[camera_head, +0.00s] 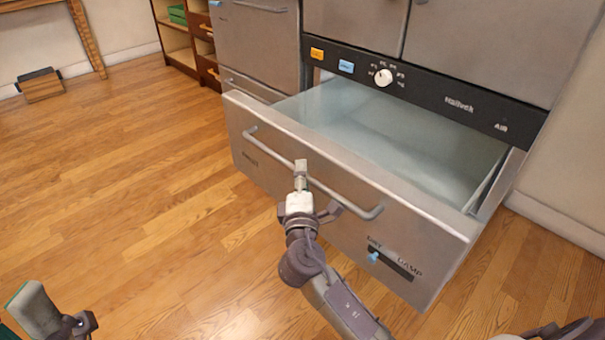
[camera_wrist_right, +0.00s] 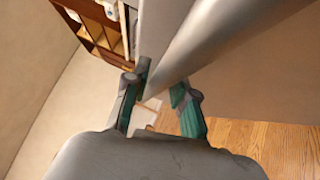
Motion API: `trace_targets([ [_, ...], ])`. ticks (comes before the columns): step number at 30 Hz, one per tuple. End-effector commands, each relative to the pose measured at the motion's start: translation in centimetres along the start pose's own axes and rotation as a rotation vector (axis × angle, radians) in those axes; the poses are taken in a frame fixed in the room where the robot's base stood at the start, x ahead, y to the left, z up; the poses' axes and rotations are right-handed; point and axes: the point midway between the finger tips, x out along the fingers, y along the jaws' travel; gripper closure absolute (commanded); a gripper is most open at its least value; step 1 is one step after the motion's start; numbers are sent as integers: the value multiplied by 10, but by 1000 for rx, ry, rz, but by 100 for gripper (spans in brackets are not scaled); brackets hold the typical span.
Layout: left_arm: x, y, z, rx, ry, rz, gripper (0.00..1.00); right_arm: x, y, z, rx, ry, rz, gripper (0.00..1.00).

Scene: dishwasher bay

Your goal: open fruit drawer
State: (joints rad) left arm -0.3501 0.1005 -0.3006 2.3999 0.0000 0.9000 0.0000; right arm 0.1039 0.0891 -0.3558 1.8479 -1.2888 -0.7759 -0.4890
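The fruit drawer (camera_head: 255,165) is a wide steel drawer low in the appliance. It stands pulled well out, and its pale inside looks empty. A long bar handle (camera_head: 345,202) runs across its front. My right gripper (camera_head: 301,172) is at the middle of this handle. In the right wrist view, the bar (camera_wrist_right: 215,35) passes between the two fingers (camera_wrist_right: 160,88), which look closed on it. My left gripper (camera_head: 62,318) shows only partly at the bottom left corner, away from the drawer, and its finger opening is unclear.
A dark control panel (camera_head: 430,92) with a white knob (camera_head: 383,77) sits above the drawer. A blue slider (camera_head: 373,257) is on the drawer front. Another steel unit (camera_head: 258,50) and a wooden shelf (camera_head: 182,50) stand to the left.

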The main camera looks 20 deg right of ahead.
Motion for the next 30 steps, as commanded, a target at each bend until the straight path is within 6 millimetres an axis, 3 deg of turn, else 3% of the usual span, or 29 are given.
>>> trace_targets([
  [2, 0, 0, 0, 0, 0, 0, 51, 0, 0, 0, 0, 0, 0, 57],
  [14, 1, -1, 0, 2, 3, -2, 51, -8, -1, 0, 1, 2, -2, 57],
  [30, 0, 0, 0, 1, 0, 0, 51, -108, -1, 0, 0, 2, -2, 57],
])
